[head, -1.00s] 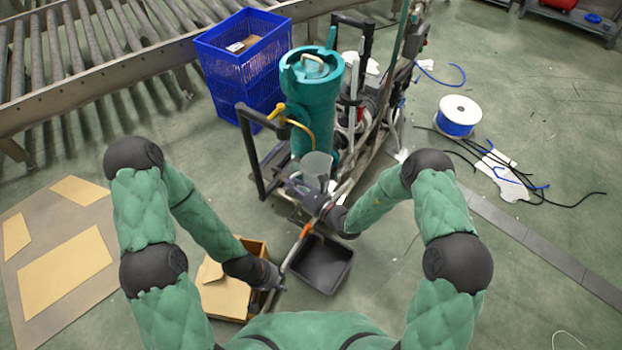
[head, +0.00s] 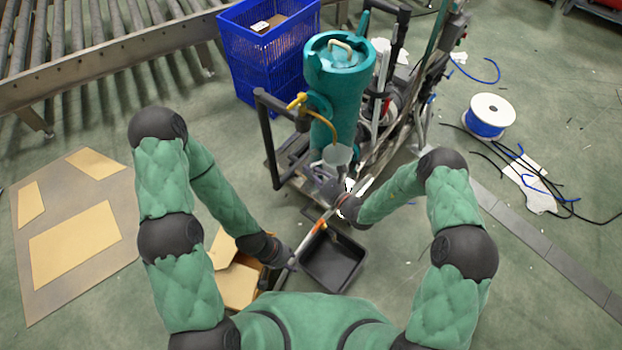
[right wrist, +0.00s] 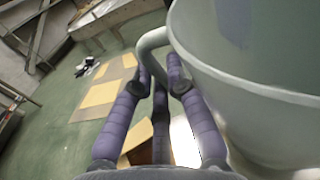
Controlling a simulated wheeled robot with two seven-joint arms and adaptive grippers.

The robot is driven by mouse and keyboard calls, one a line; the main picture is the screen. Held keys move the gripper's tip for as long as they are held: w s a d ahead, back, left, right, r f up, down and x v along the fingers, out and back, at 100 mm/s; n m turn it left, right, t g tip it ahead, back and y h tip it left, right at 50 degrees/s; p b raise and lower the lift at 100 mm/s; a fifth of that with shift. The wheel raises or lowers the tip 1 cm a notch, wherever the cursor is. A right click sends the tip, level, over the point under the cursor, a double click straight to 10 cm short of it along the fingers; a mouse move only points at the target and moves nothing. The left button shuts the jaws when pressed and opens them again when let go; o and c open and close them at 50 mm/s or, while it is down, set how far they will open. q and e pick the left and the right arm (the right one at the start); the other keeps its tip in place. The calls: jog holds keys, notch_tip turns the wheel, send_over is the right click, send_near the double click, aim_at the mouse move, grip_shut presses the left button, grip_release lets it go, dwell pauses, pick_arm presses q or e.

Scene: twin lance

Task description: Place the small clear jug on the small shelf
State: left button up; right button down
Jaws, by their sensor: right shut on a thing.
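The small clear jug (head: 338,156) is a translucent grey vessel in front of the teal tank in the head view. In the right wrist view the jug (right wrist: 255,75) fills the right side, with its pale curved handle between the fingers. My right gripper (right wrist: 165,75) is shut on this handle and holds the jug upright in the head view. My right gripper (head: 330,188) is just below the jug there. My left gripper (head: 284,256) is low, beside a long pole (head: 318,226); its fingers are too small to read. I cannot make out the small shelf for certain.
The teal tank (head: 338,85) with a yellow hose stands on a wheeled cart behind the jug. A black tray (head: 335,262) and an open cardboard box (head: 237,285) lie low in front. A blue crate (head: 268,50) stands back left; a cable spool (head: 490,116) is right.

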jog(key=f, duration=0.2)
jog(key=f+b, duration=0.1)
jog(key=shift+s+a, duration=0.1)
jog(key=shift+s, duration=0.25)
jog(key=c, duration=1.2)
grip_release()
jog(key=shift+s, duration=0.1)
